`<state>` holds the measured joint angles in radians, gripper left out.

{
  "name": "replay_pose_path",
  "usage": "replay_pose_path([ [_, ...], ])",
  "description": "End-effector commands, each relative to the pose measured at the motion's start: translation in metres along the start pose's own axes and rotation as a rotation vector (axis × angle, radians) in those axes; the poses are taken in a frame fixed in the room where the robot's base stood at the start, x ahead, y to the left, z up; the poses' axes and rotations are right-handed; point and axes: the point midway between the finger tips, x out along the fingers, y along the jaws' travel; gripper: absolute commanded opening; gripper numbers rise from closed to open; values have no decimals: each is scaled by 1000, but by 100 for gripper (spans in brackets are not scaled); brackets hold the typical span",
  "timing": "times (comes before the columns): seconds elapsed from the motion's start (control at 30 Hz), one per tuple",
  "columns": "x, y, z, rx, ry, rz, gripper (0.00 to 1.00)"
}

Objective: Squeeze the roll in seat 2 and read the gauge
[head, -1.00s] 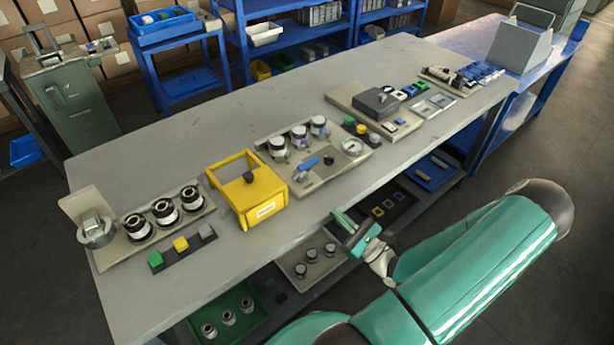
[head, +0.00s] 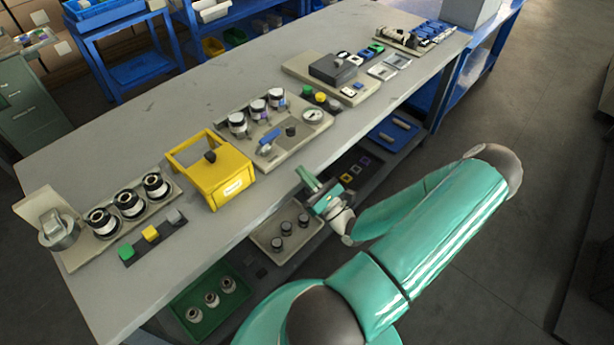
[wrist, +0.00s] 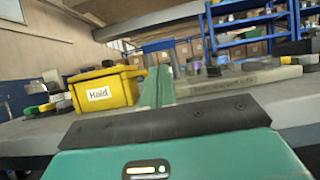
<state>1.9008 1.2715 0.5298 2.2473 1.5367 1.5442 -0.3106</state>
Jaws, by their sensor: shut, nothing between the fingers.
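Three rolls with dark and white tops stand in a row on a beige board (head: 290,150); the middle one is this roll (head: 258,109). That board also carries a round white gauge (head: 314,115) and a blue lever (head: 269,141). The gauge reading is too small to make out. Three black-and-white rolls (head: 129,203) stand on another board at the left. No seat numbers are legible. My gripper (head: 307,181) is shut and empty at the table's front edge, in front of the gauge board and apart from it. In the wrist view its closed fingers (wrist: 158,88) point toward the table.
A yellow bin labelled "Hold" (head: 232,188) stands left of the gauge board and shows in the wrist view (wrist: 97,95). Green, yellow and grey buttons (head: 150,233) sit at the front left. A dark box (head: 333,68) is farther right. Lower-shelf trays (head: 250,290) lie under the table. Bare tabletop lies behind the boards.

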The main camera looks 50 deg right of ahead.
Motion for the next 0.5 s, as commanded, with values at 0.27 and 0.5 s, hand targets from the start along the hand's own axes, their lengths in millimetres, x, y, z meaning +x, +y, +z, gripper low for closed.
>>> replay_pose_path([
  [0.27,57,2,0,0,-1,4,0],
  [0.5,93,2,0,1,1,3,0],
])
